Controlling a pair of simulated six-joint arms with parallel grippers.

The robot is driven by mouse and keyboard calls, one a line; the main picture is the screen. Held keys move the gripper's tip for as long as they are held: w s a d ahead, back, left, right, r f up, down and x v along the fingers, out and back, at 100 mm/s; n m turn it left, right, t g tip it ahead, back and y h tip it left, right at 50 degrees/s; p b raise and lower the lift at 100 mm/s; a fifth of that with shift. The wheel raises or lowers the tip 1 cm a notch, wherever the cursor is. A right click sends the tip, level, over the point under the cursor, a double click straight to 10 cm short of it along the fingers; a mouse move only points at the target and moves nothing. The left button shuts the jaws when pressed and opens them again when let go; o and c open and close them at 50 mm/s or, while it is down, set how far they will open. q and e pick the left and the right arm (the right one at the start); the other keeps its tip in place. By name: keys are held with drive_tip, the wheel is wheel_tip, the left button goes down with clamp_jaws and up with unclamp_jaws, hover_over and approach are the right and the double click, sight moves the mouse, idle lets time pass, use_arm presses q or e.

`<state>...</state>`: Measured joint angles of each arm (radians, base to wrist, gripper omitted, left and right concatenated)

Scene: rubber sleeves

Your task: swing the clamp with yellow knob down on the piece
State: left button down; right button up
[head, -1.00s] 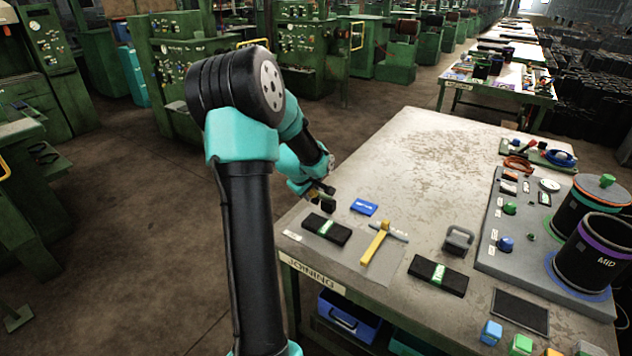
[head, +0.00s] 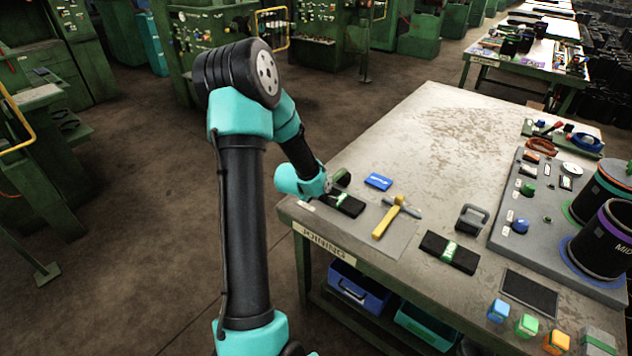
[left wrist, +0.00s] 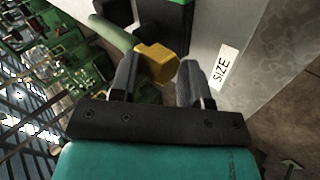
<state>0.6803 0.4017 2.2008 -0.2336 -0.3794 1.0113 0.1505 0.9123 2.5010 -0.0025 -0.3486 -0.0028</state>
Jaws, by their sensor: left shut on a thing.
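In the left wrist view a yellow knob (left wrist: 155,62) sits between the fingertips of my left gripper (left wrist: 160,75), which is shut on it. In the head view my left gripper (head: 326,187) is at the table's left corner, and the knob is hidden there. A small dark green part (head: 343,177) shows just behind it. A black block with a green label (head: 345,203) lies beside the gripper, partly covered by it. I cannot tell whether the clamp touches a piece. My right gripper is not in view.
Near the gripper lie a blue box (head: 378,181) and a yellow-handled tool (head: 390,217). Further right are another black block (head: 449,252), a grey weight (head: 472,219) and black cylinders (head: 605,240) on a grey board. The table's far middle is clear.

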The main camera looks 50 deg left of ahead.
use_arm(q)
drive_tip(key=shift+s+d+f, duration=0.1)
drive_tip(key=shift+f, duration=0.45)
drive_tip(key=shift+s+d+f, duration=0.1)
drive_tip(key=shift+f, duration=0.45)
drive_tip(key=c, duration=1.9)
unclamp_jaws()
drive_tip(key=shift+s+f, duration=0.15)
drive_tip(key=shift+f, duration=0.15)
drive_tip(key=shift+o, duration=0.2)
drive_tip(key=o, duration=1.1)
drive_tip(key=shift+s+a, duration=0.1)
drive_tip(key=shift+r, duration=0.15)
